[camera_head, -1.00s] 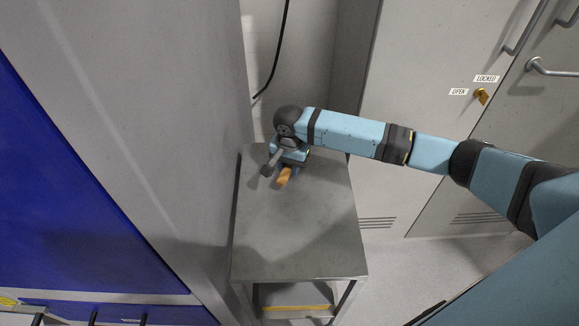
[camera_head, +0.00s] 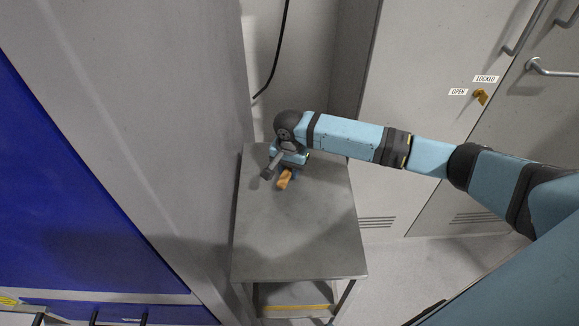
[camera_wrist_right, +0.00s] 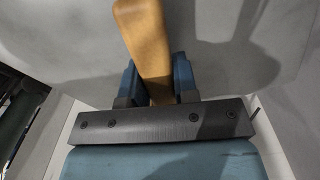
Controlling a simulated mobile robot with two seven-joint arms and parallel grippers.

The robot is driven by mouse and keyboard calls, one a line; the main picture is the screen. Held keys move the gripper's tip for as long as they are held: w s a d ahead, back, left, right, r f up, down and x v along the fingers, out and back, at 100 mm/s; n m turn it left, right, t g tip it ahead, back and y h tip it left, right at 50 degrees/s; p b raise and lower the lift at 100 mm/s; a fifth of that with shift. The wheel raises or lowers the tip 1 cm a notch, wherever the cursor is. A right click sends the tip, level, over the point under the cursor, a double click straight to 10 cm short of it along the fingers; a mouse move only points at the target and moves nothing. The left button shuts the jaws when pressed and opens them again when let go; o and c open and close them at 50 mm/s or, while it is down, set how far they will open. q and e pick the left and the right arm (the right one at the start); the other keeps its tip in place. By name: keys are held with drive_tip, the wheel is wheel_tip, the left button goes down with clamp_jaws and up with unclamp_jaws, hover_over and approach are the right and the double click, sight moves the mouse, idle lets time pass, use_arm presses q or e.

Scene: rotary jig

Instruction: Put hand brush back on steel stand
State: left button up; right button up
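The steel stand (camera_head: 300,230) is a grey square-topped table in the middle of the head view. My right gripper (camera_head: 287,172) is over the far part of its top, pointing down. The hand brush's orange-brown wooden handle (camera_head: 285,179) shows beneath it. In the right wrist view the handle (camera_wrist_right: 146,40) passes between the two blue fingers of the right gripper (camera_wrist_right: 158,80), which sit close against both its sides. The brush's bristles are hidden. I cannot tell whether the brush touches the stand top. My left gripper is not in view.
A grey wall panel (camera_head: 190,120) rises close along the stand's left side. A black cable (camera_head: 275,60) hangs behind. The stand's near top is bare.

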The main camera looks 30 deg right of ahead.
drive_tip(key=o, duration=0.5)
